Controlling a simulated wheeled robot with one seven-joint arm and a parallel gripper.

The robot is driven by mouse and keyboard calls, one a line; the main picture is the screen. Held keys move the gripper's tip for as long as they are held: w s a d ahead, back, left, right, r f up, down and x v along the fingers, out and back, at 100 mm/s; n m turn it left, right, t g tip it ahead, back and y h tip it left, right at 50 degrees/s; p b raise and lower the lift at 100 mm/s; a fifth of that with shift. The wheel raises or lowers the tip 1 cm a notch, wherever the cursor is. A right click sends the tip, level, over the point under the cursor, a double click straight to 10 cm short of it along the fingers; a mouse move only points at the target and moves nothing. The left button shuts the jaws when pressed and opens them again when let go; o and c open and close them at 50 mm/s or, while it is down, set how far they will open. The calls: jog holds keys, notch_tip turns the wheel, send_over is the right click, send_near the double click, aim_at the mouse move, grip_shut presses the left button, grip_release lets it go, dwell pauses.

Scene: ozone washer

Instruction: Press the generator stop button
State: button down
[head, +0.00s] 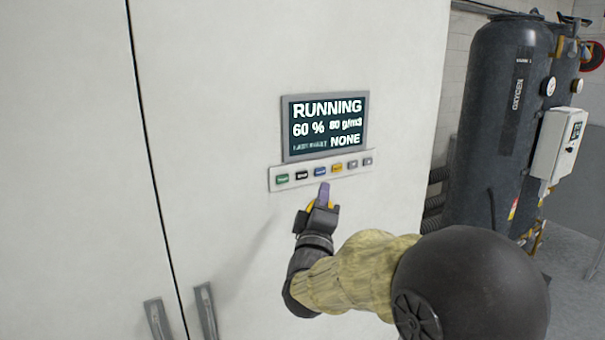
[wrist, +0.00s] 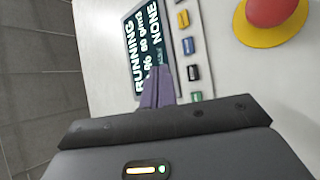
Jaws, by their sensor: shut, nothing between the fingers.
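The control panel has a row of small buttons (head: 320,171) under a dark display (head: 325,126) reading "RUNNING". Contact is not visible.
A red mushroom button (wrist: 270,8) on a yellow base shows beside the row in the wrist view. Cabinet door handles (head: 207,312) are at lower left. A dark tank (head: 495,120) with a grey box stands at right. The cabinet face around the panel is flat.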

aim_at(302, 175)
jog(key=shift+w+a+p, duration=0.25)
jog(key=shift+w+a, duration=0.35)
jog(key=shift+w, duration=0.3)
jog(key=shift+w+a+p, duration=0.3)
jog(key=shift+w+a, duration=0.3)
jog(key=shift+w, duration=0.25)
jog(key=shift+w+a+p, duration=0.25)
jog(key=shift+w+a, duration=0.35)
jog(key=shift+w, duration=0.3)
jog(key=shift+w+a, duration=0.2)
jog(key=shift+w, duration=0.15)
jog(key=shift+w+a, duration=0.2)
jog(key=shift+w, duration=0.05)
dwell(0.8)
jog(key=shift+s+d, duration=0.1)
jog(key=shift+s, duration=0.05)
jog(key=shift+s+d+b, duration=0.3)
jog(key=shift+s+b, duration=0.2)
dwell(0.3)
